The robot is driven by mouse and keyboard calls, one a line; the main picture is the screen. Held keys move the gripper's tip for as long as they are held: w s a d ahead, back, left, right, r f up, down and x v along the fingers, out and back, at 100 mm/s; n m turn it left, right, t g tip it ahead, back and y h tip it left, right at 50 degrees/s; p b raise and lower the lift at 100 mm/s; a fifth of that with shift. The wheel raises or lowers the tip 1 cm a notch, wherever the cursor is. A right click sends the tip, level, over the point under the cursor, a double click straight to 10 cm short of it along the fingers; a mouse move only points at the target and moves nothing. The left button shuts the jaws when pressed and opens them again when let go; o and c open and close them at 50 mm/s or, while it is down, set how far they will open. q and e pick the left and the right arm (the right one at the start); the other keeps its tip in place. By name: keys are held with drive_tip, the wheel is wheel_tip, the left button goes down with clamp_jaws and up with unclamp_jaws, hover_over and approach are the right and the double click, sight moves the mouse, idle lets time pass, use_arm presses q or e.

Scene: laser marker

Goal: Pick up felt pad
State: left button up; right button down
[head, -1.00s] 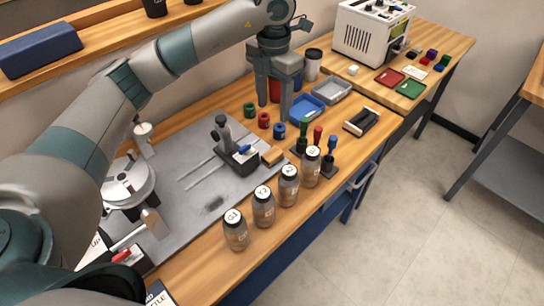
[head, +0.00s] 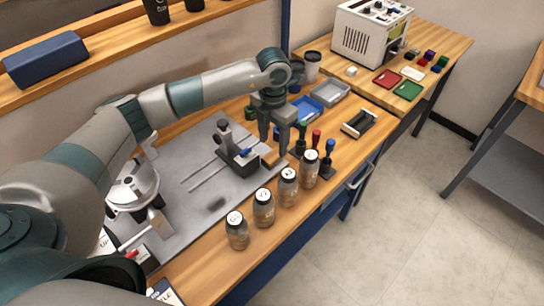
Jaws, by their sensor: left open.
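A small tan block (head: 268,157), which looks like the felt pad, lies at the right edge of the grey plate, beside a black clamp-like fixture (head: 238,160). My left gripper (head: 274,147) points down with its two fingers apart, right over the tan block. The fingers partly cover the block, and I cannot tell whether they touch it. Nothing shows held between them. My right gripper is not in view.
Several labelled bottles (head: 263,208) stand along the front edge. Upright red, green and blue-handled tools (head: 328,158) stand close right of the gripper. A blue tray (head: 308,110) and grey tray (head: 330,93) lie behind. A black holder (head: 359,123) sits to the right.

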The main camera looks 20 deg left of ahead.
sight(272, 156)
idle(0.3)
use_arm(q)
drive_tip(key=shift+s+f+p, duration=0.1)
drive_tip(key=shift+f+p, duration=0.45)
wheel_tip(272, 156, down, 3)
drive_tip(key=shift+a+p, duration=0.15)
drive_tip(key=shift+p, duration=0.6)
drive_tip(key=shift+f, duration=0.6)
drive_tip(key=c, duration=1.2)
